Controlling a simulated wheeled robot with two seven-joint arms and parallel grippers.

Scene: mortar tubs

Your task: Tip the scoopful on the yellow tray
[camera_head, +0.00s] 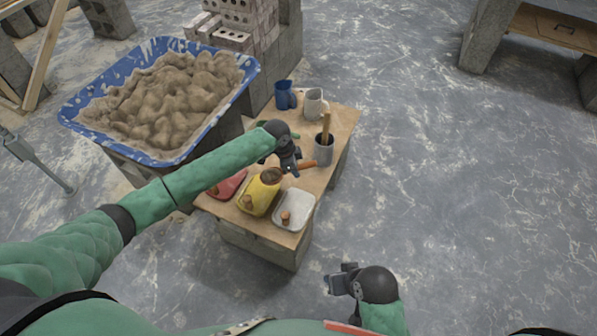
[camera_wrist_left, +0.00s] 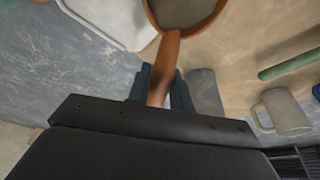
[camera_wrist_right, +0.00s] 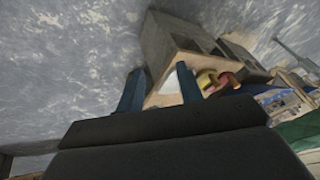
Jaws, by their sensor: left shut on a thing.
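My left gripper (camera_head: 290,163) is shut on the orange-brown handle of a scoop (camera_wrist_left: 166,62). The scoop's round bowl (camera_head: 271,175) is over the far part of the yellow tray (camera_head: 262,192), grey-brown stuff showing in it. The bowl also shows at the top of the left wrist view, partly cut off. I cannot tell how far the bowl is above the tray. A small wooden piece shows at the tray's near end. My right gripper (camera_head: 340,283) is open and empty, away from the table; its fingers stand apart in the right wrist view (camera_wrist_right: 158,88).
The wooden table (camera_head: 335,150) also holds a white tray (camera_head: 300,202), a red tray (camera_head: 228,184), a grey cup with a wooden stick (camera_head: 324,152), a blue mug (camera_head: 285,95) and a grey mug (camera_head: 314,104). A blue mortar tub (camera_head: 163,158) stands left.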

